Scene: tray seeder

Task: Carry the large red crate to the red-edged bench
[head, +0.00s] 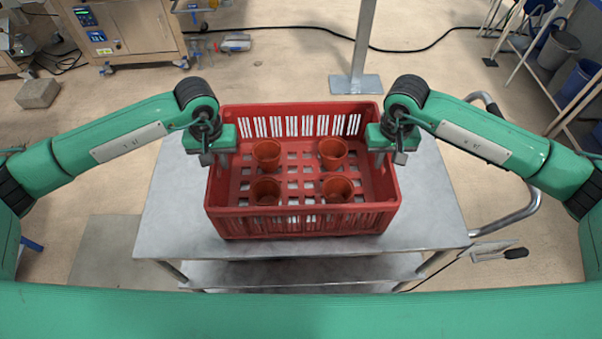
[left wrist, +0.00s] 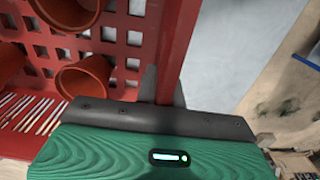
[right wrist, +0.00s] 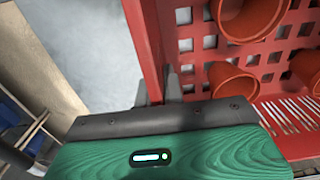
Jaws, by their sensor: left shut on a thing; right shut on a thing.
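The large red crate (head: 300,222) is in the middle of the head view, on or just above the grey metal top of a trolley (head: 170,215); I cannot tell whether it touches. Several orange-brown pots (head: 333,153) stand inside it. My left gripper (head: 207,158) is shut on the crate's left wall, and that wall runs between its fingers in the left wrist view (left wrist: 176,50). My right gripper (head: 399,157) is shut on the right wall, which also shows in the right wrist view (right wrist: 145,45). The fingertips are partly hidden by the wall. No red-edged bench is in view.
The trolley has a curved push handle (head: 512,222) at its right and a lower shelf. A metal post on a base plate (head: 356,84) stands behind it. A cabinet machine (head: 125,30), a grey block (head: 38,93), a floor cable and bins (head: 558,52) lie further off.

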